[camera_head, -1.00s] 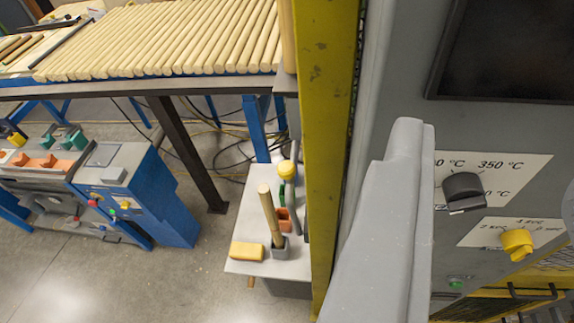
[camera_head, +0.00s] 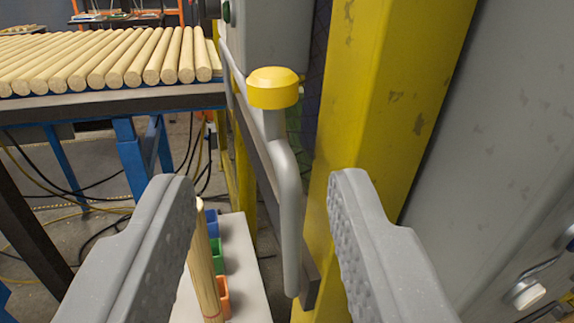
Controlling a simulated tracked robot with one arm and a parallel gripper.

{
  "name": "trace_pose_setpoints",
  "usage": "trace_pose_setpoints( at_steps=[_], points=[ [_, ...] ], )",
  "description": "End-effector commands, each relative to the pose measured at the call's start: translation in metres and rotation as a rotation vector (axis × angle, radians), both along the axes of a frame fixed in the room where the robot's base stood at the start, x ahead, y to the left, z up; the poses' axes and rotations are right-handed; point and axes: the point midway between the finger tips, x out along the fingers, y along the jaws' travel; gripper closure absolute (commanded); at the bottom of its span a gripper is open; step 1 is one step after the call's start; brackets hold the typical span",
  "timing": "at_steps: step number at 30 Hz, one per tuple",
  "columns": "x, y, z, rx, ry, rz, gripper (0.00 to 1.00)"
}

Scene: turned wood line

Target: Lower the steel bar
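The steel bar (camera_head: 288,205) is a bent grey bar that hangs down in the middle of the head view. A yellow round knob (camera_head: 273,90) sits at its upper end. My gripper (camera_head: 262,190) is open, with one grey finger on each side of the bar in the picture. The bar appears nearer the right finger. Nothing is held between the fingers. I cannot tell how far beyond the fingertips the bar is.
A yellow post (camera_head: 390,110) stands close to the right, beside a grey cabinet (camera_head: 490,130). A rack of wooden rods (camera_head: 130,60) is at the upper left. Below, a light shelf (camera_head: 245,265) holds a wooden rod (camera_head: 205,265) and small coloured holders.

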Motion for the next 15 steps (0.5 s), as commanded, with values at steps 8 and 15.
trace_pose_setpoints(
  at_steps=[8, 15],
  points=[
    [0.008, -0.003, -0.009, -0.030, -0.021, -0.021, 0.61],
    [0.045, -0.003, -0.007, -0.027, -0.021, -0.021, 0.61]
  ],
)
